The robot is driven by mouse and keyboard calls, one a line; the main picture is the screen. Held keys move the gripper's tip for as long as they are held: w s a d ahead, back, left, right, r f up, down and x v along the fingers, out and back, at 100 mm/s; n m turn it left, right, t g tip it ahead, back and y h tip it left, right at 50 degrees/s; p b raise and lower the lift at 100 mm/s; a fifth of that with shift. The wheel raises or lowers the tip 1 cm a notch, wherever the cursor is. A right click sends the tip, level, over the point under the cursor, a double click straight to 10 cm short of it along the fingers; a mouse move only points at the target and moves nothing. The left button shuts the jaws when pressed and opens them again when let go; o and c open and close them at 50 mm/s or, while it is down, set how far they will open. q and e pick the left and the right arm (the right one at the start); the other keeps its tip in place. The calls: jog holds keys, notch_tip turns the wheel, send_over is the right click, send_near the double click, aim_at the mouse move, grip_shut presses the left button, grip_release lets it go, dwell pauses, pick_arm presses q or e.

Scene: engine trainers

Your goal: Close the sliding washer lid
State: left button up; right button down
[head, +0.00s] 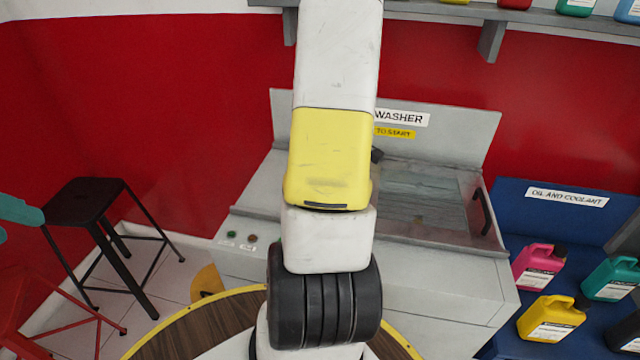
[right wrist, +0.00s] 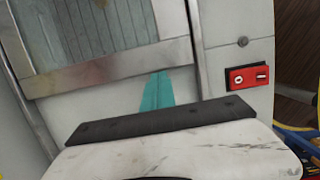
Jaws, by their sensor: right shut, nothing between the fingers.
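The washer (head: 450,270) is a grey cabinet with a "WASHER" sign, partly hidden behind my arm in the head view. A metal-framed glassy lid area (head: 425,195) is on its top, with a black handle (head: 482,212) near the right end. My arm covers the left part, so I cannot tell how far the lid is open. The right wrist view shows a ribbed glassy panel (right wrist: 100,40) in a metal frame. My right gripper (right wrist: 158,76) is shut and empty, its teal fingers beside that frame. My left gripper (head: 22,226) is at the far left edge, fingers apart, partly cut off.
A black stool (head: 85,200) and a red stool (head: 40,300) stand at the left. A blue "OIL AND COOLANT" stand (head: 510,200) with several bottles is right of the washer. A grey shelf (head: 430,12) runs above. A red switch box (right wrist: 249,77) shows in the right wrist view.

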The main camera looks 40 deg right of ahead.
jog(key=shift+s+d, duration=0.25)
jog(key=shift+s, duration=0.05)
jog(key=shift+w+a, duration=0.15)
jog(key=shift+w, duration=0.1)
jog(key=w+a, duration=0.1)
jog(key=w+a+r, duration=0.1)
jog(key=w+a, duration=0.1)
jog(key=shift+w+r, duration=0.1)
jog(key=shift+w, duration=0.1)
jog(key=w+a+r+m+t+y, duration=0.25)
jog(key=a+r+m+t, duration=0.2)
jog(key=a+r, duration=1.35)
jog(key=s+a+r+m+t+y, duration=0.1)
jog(key=s+a+r+m+t, duration=0.2)
jog(key=s+a+r, duration=0.2)
jog(key=a+r, duration=0.3)
jog(key=a, duration=0.1)
jog(key=shift+a+r+t+y, duration=0.2)
jog(key=shift+t+y, duration=0.15)
